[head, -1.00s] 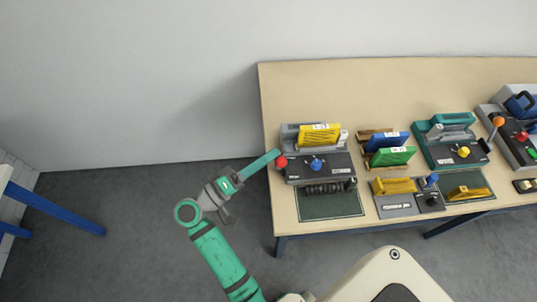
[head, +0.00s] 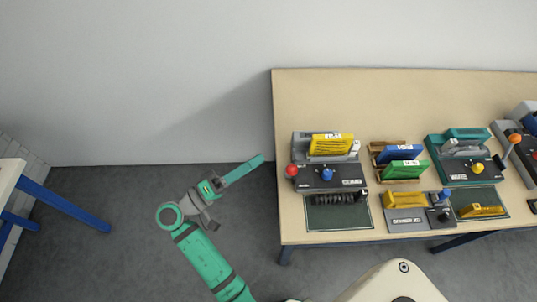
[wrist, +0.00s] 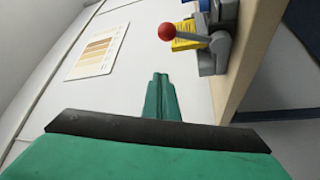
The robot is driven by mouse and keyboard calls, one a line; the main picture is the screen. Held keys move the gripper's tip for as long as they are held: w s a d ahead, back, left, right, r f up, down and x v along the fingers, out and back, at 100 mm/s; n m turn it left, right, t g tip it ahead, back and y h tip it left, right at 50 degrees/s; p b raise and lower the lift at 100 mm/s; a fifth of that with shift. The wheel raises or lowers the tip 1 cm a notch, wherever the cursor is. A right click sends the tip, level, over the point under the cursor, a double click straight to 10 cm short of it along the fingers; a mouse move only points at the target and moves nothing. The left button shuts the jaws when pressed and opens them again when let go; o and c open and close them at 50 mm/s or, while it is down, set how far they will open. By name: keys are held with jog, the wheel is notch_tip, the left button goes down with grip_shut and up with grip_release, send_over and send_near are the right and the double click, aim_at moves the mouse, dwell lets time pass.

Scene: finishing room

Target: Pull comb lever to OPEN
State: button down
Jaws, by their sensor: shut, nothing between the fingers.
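Several small machines stand on a wooden table. The nearest at the left is a dark grey and light grey machine (head: 335,181) with a yellow block (head: 331,145) on it, a red ball knob (head: 292,170) on its left side and a blue knob (head: 327,174) in front. Which knob belongs to the comb lever I cannot tell for certain. The red knob also shows in the wrist view (wrist: 166,31). My gripper (head: 262,158) is shut and empty, in the air off the table's left edge, left of the red knob and apart from it.
The table (head: 340,98) is bare along its back. A teal machine (head: 465,160) with a yellow knob, blue and green blocks (head: 405,169) and a yellow block (head: 404,200) stand further right. A blue-legged table (head: 62,205) is at far left. Floor between is clear.

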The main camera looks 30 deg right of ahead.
jog(key=v, duration=0.3)
jog(key=shift+s+f, duration=0.1)
jog(key=shift+f, duration=0.1)
dwell(0.4)
